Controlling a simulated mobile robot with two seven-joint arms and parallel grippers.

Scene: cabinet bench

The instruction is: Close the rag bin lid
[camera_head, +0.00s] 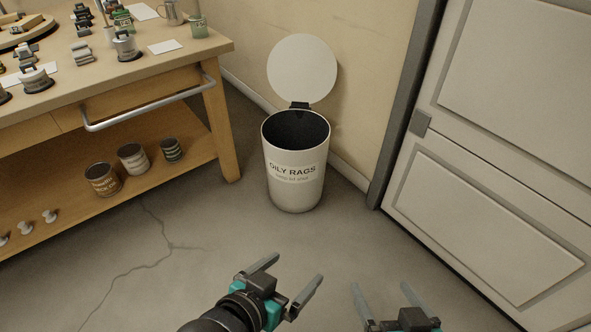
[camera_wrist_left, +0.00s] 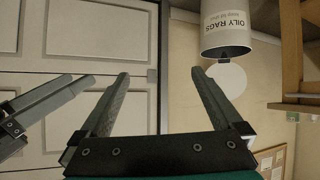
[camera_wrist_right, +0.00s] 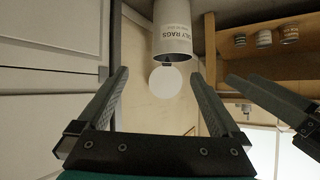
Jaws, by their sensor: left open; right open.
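The rag bin (camera_head: 294,165) is a white tapered can marked "OILY RAGS", standing upright on the floor with a dark, open mouth. Its round white lid (camera_head: 302,69) stands raised on a hinge at the back, near the wall. My left gripper (camera_head: 299,279) is open and empty, in front of the bin and nearer to me. My right gripper (camera_head: 381,291) is open and empty, to the right of the left one. Both are apart from the bin. The bin and lid also show in the left wrist view (camera_wrist_left: 226,28) and the right wrist view (camera_wrist_right: 172,30).
A wooden bench (camera_head: 190,60) with a metal rail (camera_head: 150,108) stands left of the bin, with cans (camera_head: 132,158) on its lower shelf. A grey-framed panelled door (camera_head: 490,150) is on the right. The floor (camera_head: 190,240) before the bin is clear.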

